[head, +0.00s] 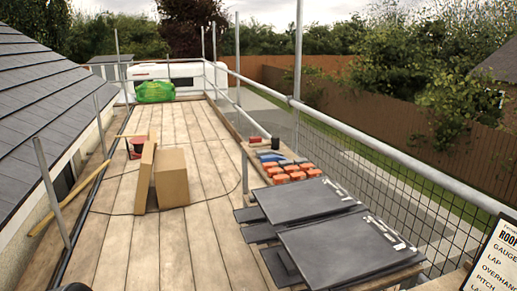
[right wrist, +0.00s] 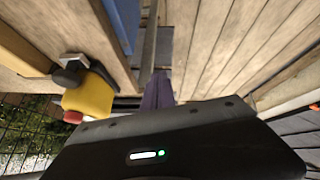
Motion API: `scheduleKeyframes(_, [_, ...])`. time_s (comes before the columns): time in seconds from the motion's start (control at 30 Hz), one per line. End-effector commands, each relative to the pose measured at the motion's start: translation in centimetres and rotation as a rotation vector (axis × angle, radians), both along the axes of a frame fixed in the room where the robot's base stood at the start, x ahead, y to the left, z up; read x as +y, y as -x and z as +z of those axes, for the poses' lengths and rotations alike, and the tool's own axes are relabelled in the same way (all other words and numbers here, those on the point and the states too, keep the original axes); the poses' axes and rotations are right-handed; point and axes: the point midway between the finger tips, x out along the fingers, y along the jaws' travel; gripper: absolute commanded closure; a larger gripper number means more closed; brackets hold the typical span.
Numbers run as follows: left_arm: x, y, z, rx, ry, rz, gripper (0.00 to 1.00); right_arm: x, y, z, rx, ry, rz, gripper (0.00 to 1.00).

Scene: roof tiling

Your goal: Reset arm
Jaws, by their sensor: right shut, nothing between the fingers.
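My right gripper (right wrist: 158,88) shows in the right wrist view as narrow dark fingers ahead of its dark housing. The fingers are shut with nothing between them. They point past the edge of a wooden surface, with plank boards below. The right gripper does not show in the head view. My left gripper is in neither view.
A yellow tool (right wrist: 88,97) with a red part lies left of the right gripper. In the head view, dark slates (head: 335,245) and orange pieces (head: 290,171) lie on the right-hand bench. A cardboard box (head: 171,178) stands on the planks; a metal rail (head: 350,128) runs along the right.

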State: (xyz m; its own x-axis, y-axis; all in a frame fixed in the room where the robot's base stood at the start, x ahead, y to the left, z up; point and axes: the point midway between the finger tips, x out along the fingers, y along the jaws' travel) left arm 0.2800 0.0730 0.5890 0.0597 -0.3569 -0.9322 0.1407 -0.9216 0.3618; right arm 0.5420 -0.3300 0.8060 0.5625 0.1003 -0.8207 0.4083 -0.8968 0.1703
Motion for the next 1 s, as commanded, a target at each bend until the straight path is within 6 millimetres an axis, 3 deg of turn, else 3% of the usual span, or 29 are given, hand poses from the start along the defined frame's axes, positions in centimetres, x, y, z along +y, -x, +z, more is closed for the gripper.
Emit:
scheduleKeyframes(0.03, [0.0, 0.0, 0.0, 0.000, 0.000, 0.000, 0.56, 2.9, 1.3, -3.3, 0.060, -0.055, -0.019, 1.00])
scheduleKeyframes(0.2, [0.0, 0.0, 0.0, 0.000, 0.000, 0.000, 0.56, 12.0, 7.5, -12.3, 0.257, -0.227, -0.158, 1.00])
scheduleKeyframes(0.33, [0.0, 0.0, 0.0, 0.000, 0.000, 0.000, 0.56, 18.3, 14.1, -17.4, 0.413, -0.329, -0.274, 1.00])
scheduleKeyframes(0.5, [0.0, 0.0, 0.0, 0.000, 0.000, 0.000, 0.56, 23.6, 22.2, -20.7, 0.579, -0.411, -0.407, 1.00])
scheduleKeyframes(0.6, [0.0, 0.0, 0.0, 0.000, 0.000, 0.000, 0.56, 25.1, 25.0, -21.4, 0.634, -0.433, -0.458, 1.00])
scheduleKeyframes(0.7, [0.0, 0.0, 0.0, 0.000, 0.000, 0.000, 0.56, 25.7, 26.2, -21.7, 0.658, -0.444, -0.483, 1.00])
scheduleKeyframes(1.0, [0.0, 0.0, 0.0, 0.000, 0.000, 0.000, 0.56, 25.7, 26.3, -21.7, 0.660, -0.447, -0.490, 1.00])
